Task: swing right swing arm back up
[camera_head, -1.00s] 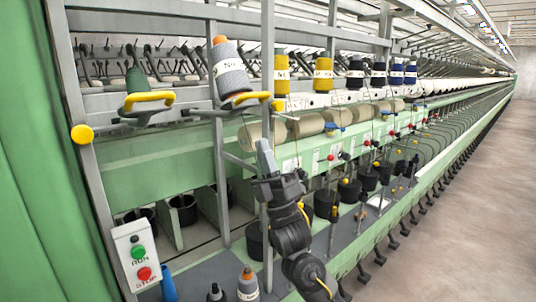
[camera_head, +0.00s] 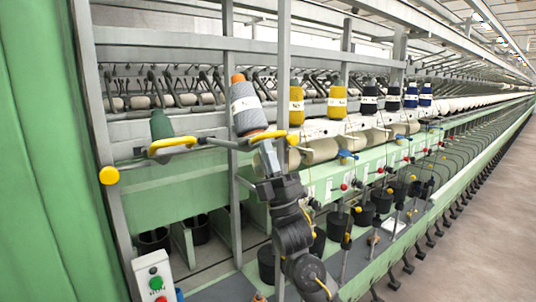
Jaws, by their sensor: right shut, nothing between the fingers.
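The right swing arm (camera_head: 268,136) has a yellow handle and carries a grey cone bobbin (camera_head: 246,110) with an orange tip, which leans to the left. My right gripper (camera_head: 265,150) is shut and empty, its tips pointing up just under the yellow handle. I cannot tell whether they touch it. My left gripper is not in view.
A grey upright post (camera_head: 284,75) stands close beside my right gripper. Yellow, black and blue bobbins (camera_head: 337,102) line the frame to the right. A push-button box (camera_head: 155,278) is at lower left. The aisle floor (camera_head: 455,240) at right is clear.

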